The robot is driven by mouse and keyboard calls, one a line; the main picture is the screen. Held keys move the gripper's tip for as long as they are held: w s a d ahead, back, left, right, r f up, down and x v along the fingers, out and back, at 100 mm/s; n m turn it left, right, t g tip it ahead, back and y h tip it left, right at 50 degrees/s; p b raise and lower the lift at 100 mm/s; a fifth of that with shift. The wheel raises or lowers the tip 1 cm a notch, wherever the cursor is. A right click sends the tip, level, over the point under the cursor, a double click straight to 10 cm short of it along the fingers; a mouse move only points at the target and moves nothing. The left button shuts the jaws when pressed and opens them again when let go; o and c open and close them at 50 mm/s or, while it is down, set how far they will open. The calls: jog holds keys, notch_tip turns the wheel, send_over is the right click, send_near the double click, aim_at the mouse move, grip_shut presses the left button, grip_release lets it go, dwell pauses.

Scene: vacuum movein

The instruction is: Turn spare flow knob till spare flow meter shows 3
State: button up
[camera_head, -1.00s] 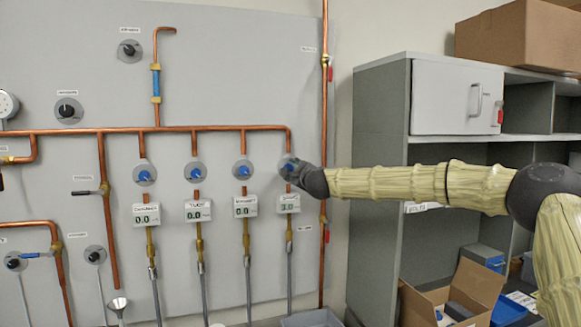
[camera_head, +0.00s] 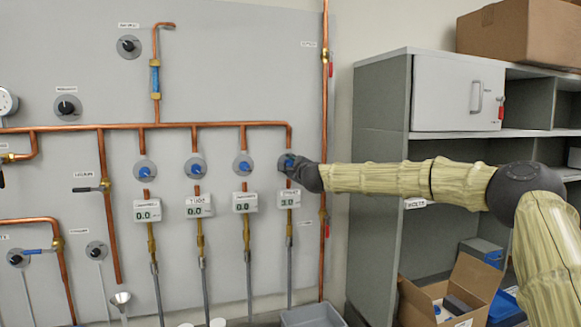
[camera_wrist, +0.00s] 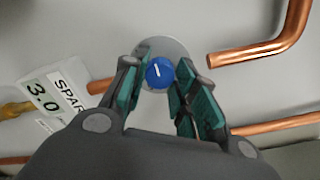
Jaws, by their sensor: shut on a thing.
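The spare flow knob is a blue round knob with a white pointer line (camera_wrist: 159,72) on a grey disc, seen in the wrist view. My gripper (camera_wrist: 156,66) has its two teal-padded fingers on either side of this knob and is shut on it. In the head view my gripper (camera_head: 296,167) is at the rightmost of the blue knobs and hides most of it. The spare flow meter (camera_wrist: 44,94) reads 3.0 in the wrist view, beside a partly seen SPARE label. In the head view the same meter (camera_head: 289,200) sits just below the knob.
Three similar meters with blue knobs stand to the left; the nearest meter (camera_head: 245,202) reads 0.0. A vertical copper pipe (camera_head: 323,120) runs just right of the knob. A grey shelf unit (camera_head: 380,150) and an open cardboard box (camera_head: 470,285) are farther right.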

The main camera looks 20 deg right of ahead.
jog(key=n+b, duration=0.2)
jog(key=shift+f+n, duration=0.15)
jog(key=shift+n, duration=0.25)
jog(key=shift+n+b, duration=0.75)
jog(key=shift+n, duration=0.65)
jog(key=shift+c, duration=0.2)
jog(key=o, duration=0.8)
jog(key=s, duration=1.2)
jog(key=shift+d, duration=0.2)
